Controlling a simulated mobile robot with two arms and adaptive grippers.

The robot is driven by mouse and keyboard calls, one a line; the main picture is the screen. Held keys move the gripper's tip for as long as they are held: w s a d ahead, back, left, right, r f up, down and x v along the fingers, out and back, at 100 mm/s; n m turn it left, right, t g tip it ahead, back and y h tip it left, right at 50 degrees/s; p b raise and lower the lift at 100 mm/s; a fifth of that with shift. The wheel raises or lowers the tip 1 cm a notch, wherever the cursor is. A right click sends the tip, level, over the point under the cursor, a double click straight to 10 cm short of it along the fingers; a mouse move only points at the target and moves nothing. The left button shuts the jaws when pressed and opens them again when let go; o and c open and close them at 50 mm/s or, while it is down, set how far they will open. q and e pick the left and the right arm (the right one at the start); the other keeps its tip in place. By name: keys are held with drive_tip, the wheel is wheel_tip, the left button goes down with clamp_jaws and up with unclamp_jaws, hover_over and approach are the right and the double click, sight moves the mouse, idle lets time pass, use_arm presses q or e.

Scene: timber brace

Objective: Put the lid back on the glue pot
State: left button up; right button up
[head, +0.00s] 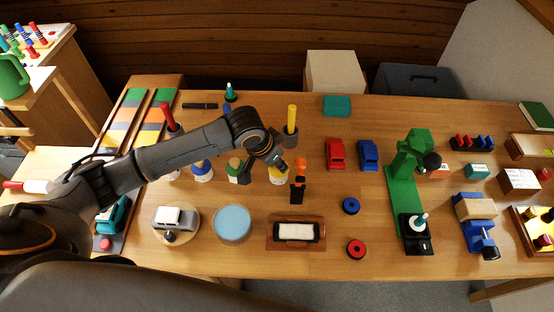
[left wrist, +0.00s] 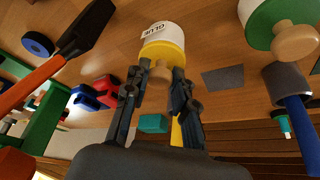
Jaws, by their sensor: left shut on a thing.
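The glue pot (left wrist: 160,30) is white with a "GLUE" label, and its yellow lid (left wrist: 160,52) with a wooden knob (left wrist: 160,73) is at its mouth in the left wrist view. My left gripper (left wrist: 155,80) is shut on the lid's knob. The lid lies close against the pot; I cannot tell whether it is fully seated. In the head view, my left gripper (head: 277,166) is above the yellow-lidded pot (head: 279,181) and partly hides it. My right gripper is not in view.
An orange-handled hammer (head: 298,190) stands just right of the pot. A green-lidded pot (head: 235,168) and a blue-marked pot (head: 202,172) stand to its left. A grey cup (head: 289,138) with a yellow-handled tool is behind. A red car (head: 335,155) is further right.

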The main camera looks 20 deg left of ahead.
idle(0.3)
use_arm(q)
drive_tip(key=o, duration=1)
drive_tip(key=shift+o, duration=0.3)
drive_tip(key=o, duration=0.5)
drive_tip(key=shift+c, duration=0.2)
drive_tip(key=shift+r, duration=0.1)
drive_tip(key=shift+r+p, duration=3.45)
drive_tip(key=shift+p, duration=0.95)
drive_tip(key=shift+f, duration=0.1)
drive_tip(key=shift+c, duration=0.5)
